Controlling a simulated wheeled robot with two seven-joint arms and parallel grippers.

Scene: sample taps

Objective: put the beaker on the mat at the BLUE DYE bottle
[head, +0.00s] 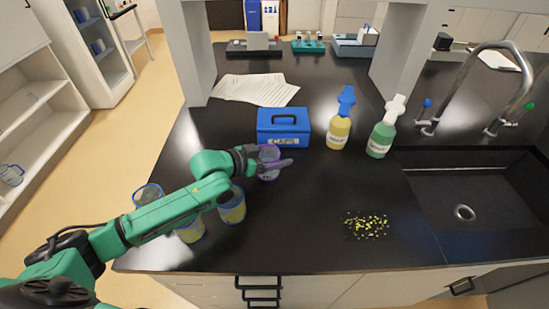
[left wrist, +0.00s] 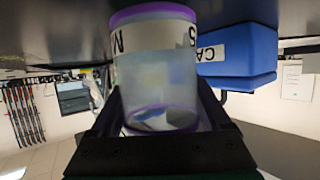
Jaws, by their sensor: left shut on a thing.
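My left gripper (head: 274,164) is shut on a clear beaker (head: 268,153) with purple bands, left of centre over the black counter. In the left wrist view the beaker (left wrist: 156,72) fills the space between the fingers and appears upside down, with a white label partly showing. I cannot tell whether it touches the counter. Two bottles stand right of the blue box: one with yellow contents and a blue top (head: 339,128), one green with a white top (head: 381,138). Their labels are too small to read. I cannot make out a mat. My right gripper is not in view.
A blue box (head: 284,139) with a handle stands just behind the beaker. Several blue-rimmed beakers, one here (head: 232,211), stand near my left arm. Yellow specks (head: 366,226) lie on the front counter, left of the sink (head: 470,190). Papers (head: 255,89) lie at the back.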

